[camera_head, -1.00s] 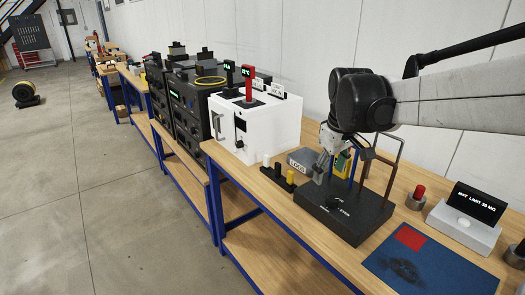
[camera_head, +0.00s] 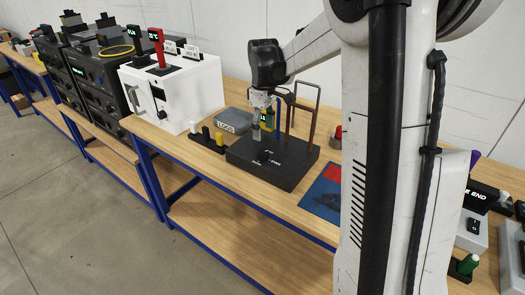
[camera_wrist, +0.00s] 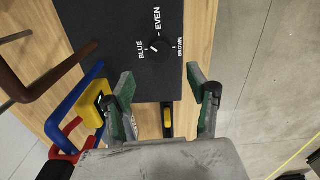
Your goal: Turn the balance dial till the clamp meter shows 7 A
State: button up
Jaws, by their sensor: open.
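The balance dial (camera_wrist: 163,43) is a small dark knob on a black box, with BLUE, EVEN and BROWN printed around it in the wrist view. A small white mark shows at the dial; its exact setting is hard to read. The black box (camera_head: 272,172) sits on the wooden bench in the head view. A yellow clamp meter (camera_wrist: 90,104) hangs by the blue cable in the wrist view; its reading cannot be read. My gripper (camera_wrist: 163,92) is open and empty, its fingers apart near the box edge; it also shows above the box in the head view (camera_head: 256,135).
A blue mat (camera_head: 322,195) lies right. My arm hides much of the right bench.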

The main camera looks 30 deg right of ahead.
aim_at(263, 152)
notch_tip(263, 152, down, 10)
jog(key=shift+r, duration=0.25)
jog(key=c, duration=1.1)
jog(key=shift+c, duration=0.2)
